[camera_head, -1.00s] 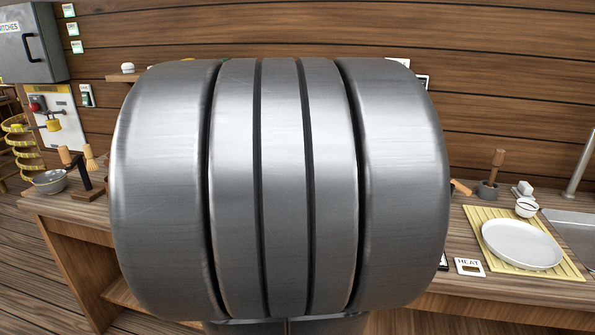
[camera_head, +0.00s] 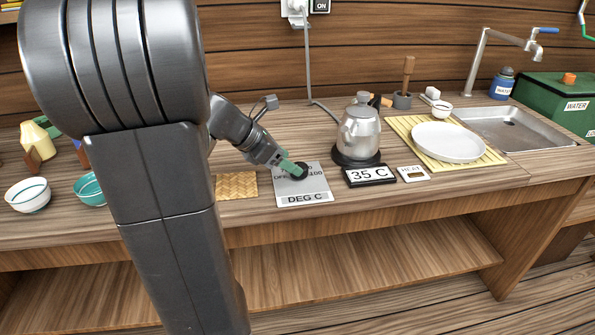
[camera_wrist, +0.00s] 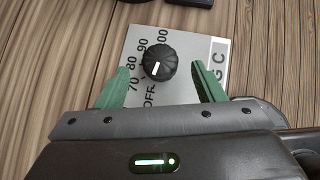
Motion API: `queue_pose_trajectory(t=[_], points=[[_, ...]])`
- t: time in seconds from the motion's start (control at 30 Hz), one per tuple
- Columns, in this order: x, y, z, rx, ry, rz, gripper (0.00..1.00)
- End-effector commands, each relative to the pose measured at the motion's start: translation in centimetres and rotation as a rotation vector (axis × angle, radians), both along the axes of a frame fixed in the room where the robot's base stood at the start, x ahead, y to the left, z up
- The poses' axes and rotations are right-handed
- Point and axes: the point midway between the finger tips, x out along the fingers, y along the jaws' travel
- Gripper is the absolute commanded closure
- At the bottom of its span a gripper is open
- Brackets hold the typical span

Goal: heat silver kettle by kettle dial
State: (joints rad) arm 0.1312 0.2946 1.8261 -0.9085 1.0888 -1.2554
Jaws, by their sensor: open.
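The silver kettle (camera_head: 360,132) stands upright on a dark round base (camera_head: 356,159) on the counter. A display (camera_head: 369,176) in front of it reads 35 C. The kettle dial is a black knob on a grey plate (camera_head: 303,190) marked DEG C, left of the display. In the wrist view the black knob (camera_wrist: 159,63) has a white pointer line, and the plate shows OFF, 70, 80, 90 and 100. My gripper (camera_wrist: 161,82) is open, its green fingers on either side of the knob and apart from it. In the head view my gripper (camera_head: 292,168) is over the plate and partly hides the knob.
A small HEAT card (camera_head: 413,174) lies right of the display. A white plate (camera_head: 448,142) sits on a yellow mat, with a sink (camera_head: 515,130) beyond. A woven mat (camera_head: 237,186) and bowls (camera_head: 28,195) are to the left. A cord hangs behind the dial.

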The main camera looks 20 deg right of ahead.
Motion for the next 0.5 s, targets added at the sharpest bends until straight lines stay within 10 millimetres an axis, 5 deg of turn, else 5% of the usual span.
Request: queue_pose_trajectory(t=[0.2,0.5], points=[[0.0,-2.5,-2.7,0.0,0.001,-0.003,0.38],[0.1,-3.4,-3.5,0.001,0.001,-0.001,0.38]])
